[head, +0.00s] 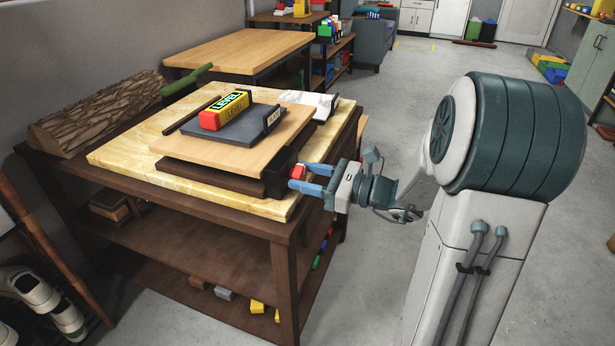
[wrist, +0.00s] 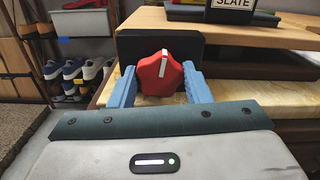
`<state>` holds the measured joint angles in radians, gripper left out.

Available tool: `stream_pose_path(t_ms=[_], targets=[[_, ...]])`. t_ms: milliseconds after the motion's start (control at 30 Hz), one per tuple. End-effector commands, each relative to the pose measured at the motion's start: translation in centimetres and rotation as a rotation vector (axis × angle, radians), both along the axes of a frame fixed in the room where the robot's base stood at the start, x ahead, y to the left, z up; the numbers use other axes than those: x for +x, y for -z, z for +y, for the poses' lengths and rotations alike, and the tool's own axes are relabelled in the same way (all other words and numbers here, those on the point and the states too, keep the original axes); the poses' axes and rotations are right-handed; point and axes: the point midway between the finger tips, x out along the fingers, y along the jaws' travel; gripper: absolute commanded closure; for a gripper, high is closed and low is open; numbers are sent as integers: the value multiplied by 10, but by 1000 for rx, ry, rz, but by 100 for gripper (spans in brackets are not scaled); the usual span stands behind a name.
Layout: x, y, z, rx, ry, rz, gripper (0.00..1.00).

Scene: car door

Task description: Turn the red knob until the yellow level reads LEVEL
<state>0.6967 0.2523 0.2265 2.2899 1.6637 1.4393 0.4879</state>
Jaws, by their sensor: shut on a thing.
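The red knob (wrist: 160,75) has a white stripe, near upright and tilted slightly, and sits on a dark block (wrist: 190,44). My gripper (wrist: 160,90) has its blue fingers on both sides of the knob, shut on it. In the head view the knob (head: 298,172) shows between the fingertips of my gripper (head: 300,178), at the near right corner of the wooden board. The yellow level (head: 232,108) with a red end lies on the grey slate (head: 240,128) on top of the board. Its display shows green letters that appear to read LEVEL.
A log (head: 95,112) lies at the table's left back. The grey floor (head: 365,285) is open to the right of the table.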

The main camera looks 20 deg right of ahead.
Motion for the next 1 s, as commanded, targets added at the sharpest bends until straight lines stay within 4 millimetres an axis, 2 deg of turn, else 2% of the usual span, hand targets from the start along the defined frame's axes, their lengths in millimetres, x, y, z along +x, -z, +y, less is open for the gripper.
stream_pose_path(t_ms=[300,667,700,767,1000], targets=[[0,2,0,-159,-1,-218,79],[0,1,0,-176,0,-241,79],[0,1,0,-176,0,-241,51],[0,1,0,-175,0,-240,34],[0,0,0,-174,0,-240,34]])
